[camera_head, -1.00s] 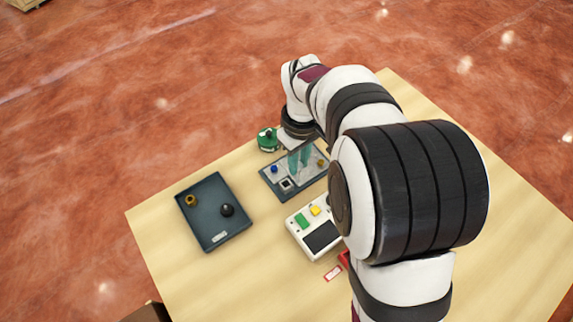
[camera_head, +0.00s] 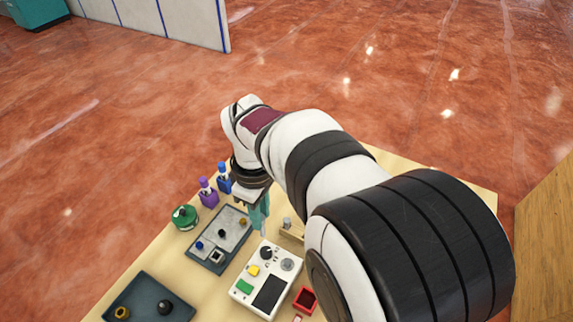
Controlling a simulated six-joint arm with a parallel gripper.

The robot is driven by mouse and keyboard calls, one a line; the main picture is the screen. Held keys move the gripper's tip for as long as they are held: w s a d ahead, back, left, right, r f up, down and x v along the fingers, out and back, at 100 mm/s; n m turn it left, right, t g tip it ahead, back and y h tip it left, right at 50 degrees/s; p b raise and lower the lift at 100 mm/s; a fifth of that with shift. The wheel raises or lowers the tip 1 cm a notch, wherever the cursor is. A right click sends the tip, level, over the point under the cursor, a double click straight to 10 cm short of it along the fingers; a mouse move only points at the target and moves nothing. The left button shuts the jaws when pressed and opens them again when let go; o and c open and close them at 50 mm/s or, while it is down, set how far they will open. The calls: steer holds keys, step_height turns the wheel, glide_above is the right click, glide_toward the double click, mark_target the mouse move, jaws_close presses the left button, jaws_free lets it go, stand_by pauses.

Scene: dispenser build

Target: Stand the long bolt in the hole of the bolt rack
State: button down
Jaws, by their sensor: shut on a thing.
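My gripper (camera_head: 262,229), with teal fingers, points down over the table between the grey board and the wooden block. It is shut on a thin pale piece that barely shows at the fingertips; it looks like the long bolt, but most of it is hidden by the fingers. A small tan wooden block (camera_head: 292,236), which may be the bolt rack, stands just right of my gripper. A short silver piece (camera_head: 287,222) shows at this block. My arm covers part of the block, and I cannot see its hole.
A grey board (camera_head: 207,257) with small parts lies left of my gripper. A white box with knobs and buttons (camera_head: 243,299) is in front. A red bin (camera_head: 305,299), a dark tray (camera_head: 133,291), a green round item (camera_head: 184,217), and purple (camera_head: 208,197) and blue (camera_head: 224,184) holders stand around.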

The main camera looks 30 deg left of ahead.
steer(key=shift+r, duration=2.5)
steer(key=w+d+f, duration=0.3)
steer(key=w+f, duration=0.1)
steer(key=f, duration=0.2)
steer(key=w+d+f, duration=0.3)
steer(key=w+f, duration=0.1)
steer(key=f, duration=0.2)
steer(key=shift+w+d+f+m, duration=0.25)
steer(key=shift+d+m, duration=0.05)
steer(key=shift+f, duration=2)
steer(key=c, duration=0.7)
jaws_free()
steer(key=shift+r, duration=0.1)
